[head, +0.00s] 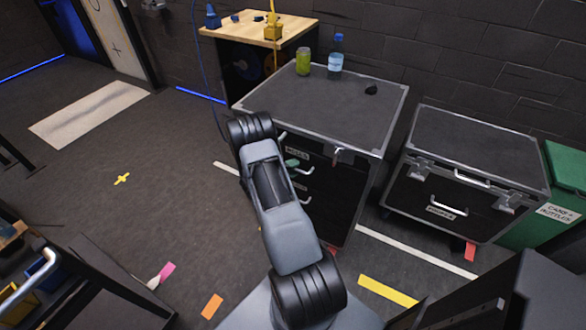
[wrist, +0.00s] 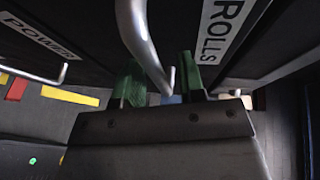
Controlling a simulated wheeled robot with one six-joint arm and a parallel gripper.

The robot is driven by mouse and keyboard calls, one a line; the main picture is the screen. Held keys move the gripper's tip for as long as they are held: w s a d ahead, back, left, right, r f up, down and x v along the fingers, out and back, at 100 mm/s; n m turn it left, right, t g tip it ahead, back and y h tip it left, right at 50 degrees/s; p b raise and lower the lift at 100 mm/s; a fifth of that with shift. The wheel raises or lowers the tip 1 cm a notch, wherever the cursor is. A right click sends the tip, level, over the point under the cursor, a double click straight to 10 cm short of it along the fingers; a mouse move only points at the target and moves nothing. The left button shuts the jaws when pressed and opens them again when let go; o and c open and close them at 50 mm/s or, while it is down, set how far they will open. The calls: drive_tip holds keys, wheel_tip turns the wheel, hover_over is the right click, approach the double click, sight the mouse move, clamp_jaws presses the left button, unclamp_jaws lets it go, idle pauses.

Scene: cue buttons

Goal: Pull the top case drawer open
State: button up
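The black case (head: 330,105) with metal edges stands at the centre of the head view, its drawers in its front face. The drawers look shut. In the wrist view a silver bar handle (wrist: 143,38) beside a label reading ROLLS (wrist: 216,28) reaches down between the green fingertips of my gripper (wrist: 162,88). My fingers are apart, one on each side of the handle; I cannot tell if they touch it. In the head view my arm hides much of the drawer front, and only a green fingertip (head: 292,163) shows there.
A bottle (head: 336,55), a green can (head: 303,62) and a small dark object (head: 371,89) stand on the case. A second case (head: 470,150) and a green bin (head: 565,175) are at the right. Another drawer label reads POWER (wrist: 34,36). Floor at the left is mostly open.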

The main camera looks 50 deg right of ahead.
drive_tip(key=shift+c, duration=0.4)
clamp_jaws()
